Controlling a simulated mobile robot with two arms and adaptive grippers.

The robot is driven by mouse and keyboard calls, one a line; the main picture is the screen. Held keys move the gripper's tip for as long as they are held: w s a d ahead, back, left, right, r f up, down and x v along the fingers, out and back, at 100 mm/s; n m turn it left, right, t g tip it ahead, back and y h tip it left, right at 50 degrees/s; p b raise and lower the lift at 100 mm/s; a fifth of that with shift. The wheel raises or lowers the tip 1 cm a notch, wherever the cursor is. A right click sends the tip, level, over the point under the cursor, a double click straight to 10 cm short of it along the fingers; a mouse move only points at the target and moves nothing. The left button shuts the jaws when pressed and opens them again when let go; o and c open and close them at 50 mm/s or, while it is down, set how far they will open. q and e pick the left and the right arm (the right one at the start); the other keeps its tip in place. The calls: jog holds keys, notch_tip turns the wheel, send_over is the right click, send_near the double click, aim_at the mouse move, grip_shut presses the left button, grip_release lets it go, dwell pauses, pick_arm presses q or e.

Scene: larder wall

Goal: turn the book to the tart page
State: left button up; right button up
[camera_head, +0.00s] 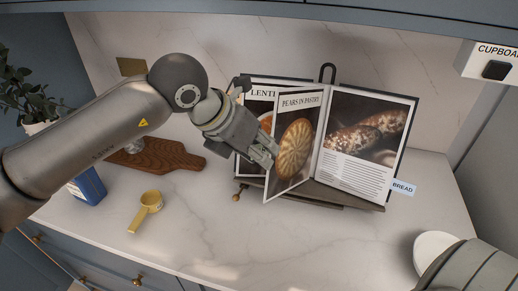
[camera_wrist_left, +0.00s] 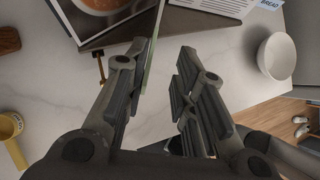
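The open book (camera_head: 368,140) leans on a dark stand (camera_head: 345,195) on the counter. Its right page shows dark loaves and text. A "BREAD" tab (camera_head: 402,187) sticks out at its lower right. A loose leaf headed "PEARS IN PASTRY" (camera_head: 285,183), with a round golden tart picture, stands out from the spine at an angle. Behind it, a left page headed "LENTI..." (camera_head: 263,93) is partly covered. My left gripper (camera_head: 270,158) is at the leaf's left side. In the left wrist view its fingers (camera_wrist_left: 163,60) are apart, with a thin page edge beside the left finger; contact is unclear.
A wooden board (camera_head: 165,155), a blue box (camera_head: 88,187) and a yellow scoop (camera_head: 146,208) are on the left of the counter. A white bowl (camera_wrist_left: 277,55) stands at the right. The front middle counter is clear. A "CUPBOARD" sign box (camera_head: 493,66) hangs upper right.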

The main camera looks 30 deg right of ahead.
pick_arm(q)
jog(key=v, duration=1.2)
jog(key=shift+s, duration=0.1)
